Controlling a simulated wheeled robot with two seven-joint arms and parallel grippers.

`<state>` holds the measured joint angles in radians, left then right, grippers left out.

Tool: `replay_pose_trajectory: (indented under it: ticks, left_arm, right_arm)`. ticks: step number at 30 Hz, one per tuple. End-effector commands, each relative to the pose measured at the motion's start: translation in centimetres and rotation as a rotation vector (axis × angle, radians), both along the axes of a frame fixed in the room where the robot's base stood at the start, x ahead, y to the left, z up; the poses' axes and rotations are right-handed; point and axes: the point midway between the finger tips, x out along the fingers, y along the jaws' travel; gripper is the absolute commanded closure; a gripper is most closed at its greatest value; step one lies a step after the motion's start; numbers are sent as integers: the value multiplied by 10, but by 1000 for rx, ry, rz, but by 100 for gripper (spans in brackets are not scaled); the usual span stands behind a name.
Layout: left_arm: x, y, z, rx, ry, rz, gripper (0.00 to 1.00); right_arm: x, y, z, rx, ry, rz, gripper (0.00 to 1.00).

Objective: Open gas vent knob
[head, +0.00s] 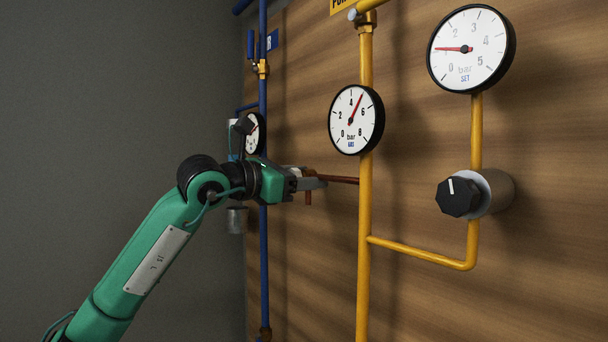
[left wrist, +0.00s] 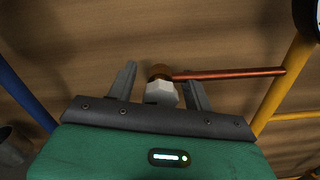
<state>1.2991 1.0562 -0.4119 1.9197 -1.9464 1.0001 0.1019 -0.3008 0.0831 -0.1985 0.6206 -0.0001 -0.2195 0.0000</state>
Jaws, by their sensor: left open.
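The gas vent knob appears to be the small pale faceted knob (left wrist: 161,92) in the left wrist view, at the end of a copper pipe (left wrist: 230,73) against the wooden wall. My left gripper (left wrist: 159,72) is open, with one finger on each side of the knob. A gap shows on the left; the right finger is close, and I cannot tell whether it touches. In the head view my left gripper (head: 312,184) is at the copper pipe (head: 342,180) and largely hides the knob. My right gripper is not in view.
A yellow gas pipe (head: 364,230) with a gauge (head: 356,119) stands right of my gripper. Farther right are a SET gauge (head: 471,49) and a black dial knob (head: 458,197). A blue pipe (head: 263,270) runs behind my wrist on the left.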

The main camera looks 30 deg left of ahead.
Motion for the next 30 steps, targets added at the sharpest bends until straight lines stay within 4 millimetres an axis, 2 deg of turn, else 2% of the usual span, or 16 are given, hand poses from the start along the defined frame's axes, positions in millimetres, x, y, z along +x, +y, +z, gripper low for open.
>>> replay_pose_trajectory:
  ticks: [3,10,20,30]
  left_arm:
    - [0,0,0,0,0,0,48]
    - [0,0,0,0,0,0,93]
    - [0,0,-1,-36,15,0,93]
    - [0,-1,-2,-242,100,-2,93]
  right_arm:
    - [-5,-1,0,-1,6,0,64]
    - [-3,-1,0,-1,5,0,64]
    - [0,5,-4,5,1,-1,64]
    - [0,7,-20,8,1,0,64]
